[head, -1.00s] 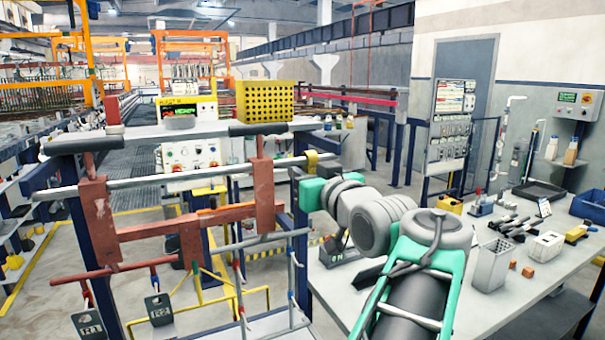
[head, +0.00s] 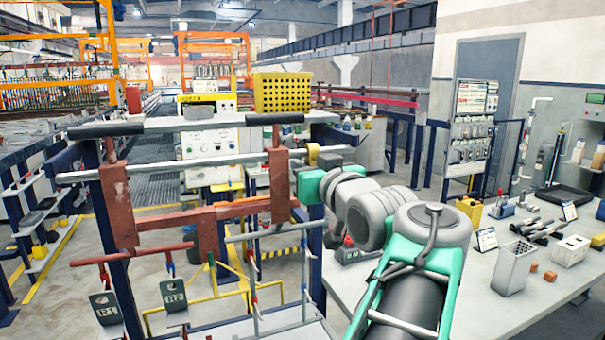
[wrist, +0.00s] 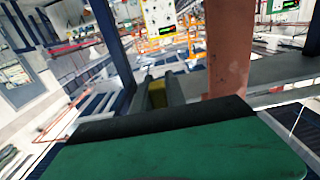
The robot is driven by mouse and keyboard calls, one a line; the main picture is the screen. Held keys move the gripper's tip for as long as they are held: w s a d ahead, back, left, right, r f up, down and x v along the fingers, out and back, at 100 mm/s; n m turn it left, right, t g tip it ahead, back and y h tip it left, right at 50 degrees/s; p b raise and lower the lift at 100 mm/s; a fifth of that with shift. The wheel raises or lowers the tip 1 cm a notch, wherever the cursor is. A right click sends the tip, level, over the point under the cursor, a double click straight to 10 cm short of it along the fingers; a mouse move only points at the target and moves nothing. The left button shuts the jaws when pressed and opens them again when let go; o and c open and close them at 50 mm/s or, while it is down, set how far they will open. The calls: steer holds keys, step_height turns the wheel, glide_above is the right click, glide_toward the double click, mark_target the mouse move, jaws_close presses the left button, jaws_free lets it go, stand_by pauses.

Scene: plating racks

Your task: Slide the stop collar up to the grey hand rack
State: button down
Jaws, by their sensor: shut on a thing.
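The yellow stop collar (head: 313,155) sits on the grey bar (head: 200,163), near its right end. My gripper (head: 309,174) is shut on the collar from the front. In the wrist view the collar (wrist: 157,93) shows just past the dark edge of my green gripper. Left of the collar in the head view, a rust-red rack frame (head: 279,188) hangs over the bar. A short stretch of bare bar lies between its right upright and the collar. A grey wire frame (head: 275,236) stands below; which of these is the grey hand rack is unclear.
Black grips (head: 274,118) top the red frame. Two numbered tags (head: 173,295) hang at lower left. A grey bench (head: 455,310) on the right holds a metal holder (head: 513,267), orange blocks and tools. A blue post stands close behind my gripper.

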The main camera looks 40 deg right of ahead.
steer(key=c, duration=1.4)
jaws_free()
steer(key=shift+a, duration=0.1)
steer(key=shift+o, duration=0.2)
steer(key=b+v, duration=0.1)
steer(key=v, duration=0.6)
steer(key=shift+s+a, duration=0.15)
steer(key=shift+s, duration=0.15)
steer(key=shift+c, duration=0.2)
